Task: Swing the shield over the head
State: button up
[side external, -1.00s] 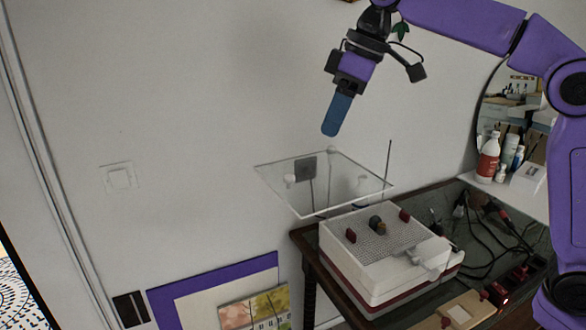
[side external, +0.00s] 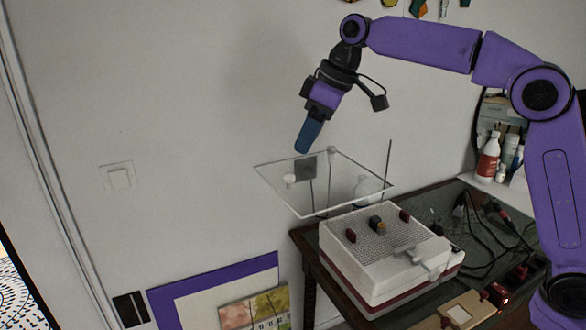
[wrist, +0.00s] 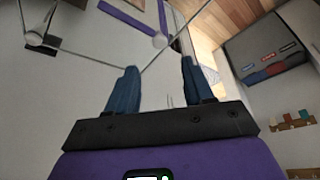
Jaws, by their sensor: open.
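The shield (side external: 345,192) is a clear, thin-edged panel in the side view. I cannot tell which part is the head.
Cables (side external: 490,225) and bottles (side external: 488,158) are at the right. The space left of the shield is open up to the wall.

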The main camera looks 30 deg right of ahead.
aim_at(289, 176)
jog(key=x, duration=0.8)
jog(key=shift+w+a+f, duration=0.1)
jog(key=shift+f, duration=0.2)
grip_shut()
